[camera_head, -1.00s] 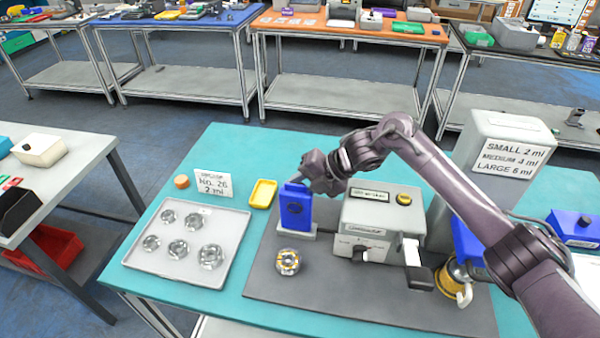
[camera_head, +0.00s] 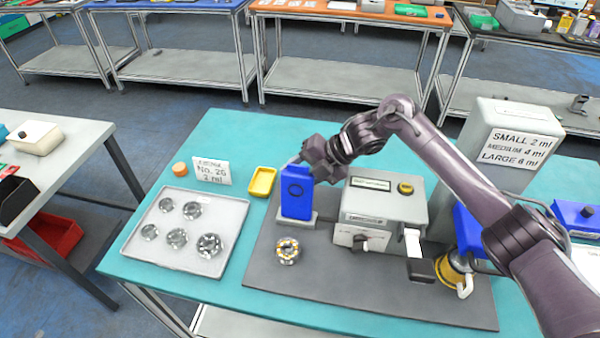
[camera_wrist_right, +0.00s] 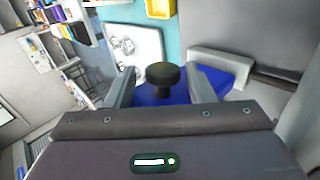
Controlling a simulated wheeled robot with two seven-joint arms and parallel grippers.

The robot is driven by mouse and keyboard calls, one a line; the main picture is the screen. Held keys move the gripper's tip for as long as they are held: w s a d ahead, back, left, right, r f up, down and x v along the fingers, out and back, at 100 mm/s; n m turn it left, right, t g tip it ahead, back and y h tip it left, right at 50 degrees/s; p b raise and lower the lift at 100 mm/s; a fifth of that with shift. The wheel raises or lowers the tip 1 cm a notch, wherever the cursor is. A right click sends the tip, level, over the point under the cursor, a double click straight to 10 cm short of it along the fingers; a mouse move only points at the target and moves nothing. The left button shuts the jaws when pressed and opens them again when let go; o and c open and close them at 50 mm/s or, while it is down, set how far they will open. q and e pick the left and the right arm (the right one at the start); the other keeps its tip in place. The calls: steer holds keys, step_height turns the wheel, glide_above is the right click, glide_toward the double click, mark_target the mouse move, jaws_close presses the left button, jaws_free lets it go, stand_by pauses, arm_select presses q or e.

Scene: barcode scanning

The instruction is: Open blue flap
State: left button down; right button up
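The blue flap (camera_head: 296,193) stands upright at the left end of the grey machine (camera_head: 380,212). My right gripper (camera_head: 299,161) is at its top edge, with the fingertips partly hidden behind it. In the right wrist view my gripper (camera_wrist_right: 161,88) has its two fingers spread, one on each side of a round black knob (camera_wrist_right: 163,74). The blue surface of the flap (camera_wrist_right: 150,97) shows below the knob. I see gaps between knob and fingers, so the gripper holds nothing. My left gripper is not in view.
A ringed part (camera_head: 287,250) sits on the dark mat (camera_head: 330,295). A tall grey box (camera_head: 515,120) stands at right.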

steer(key=shift+r, duration=0.6)
step_height(320, 180, up, 19)
steer(key=b, duration=0.3)
steer(key=shift+b, duration=0.3)
steer(key=shift+f, duration=0.15)
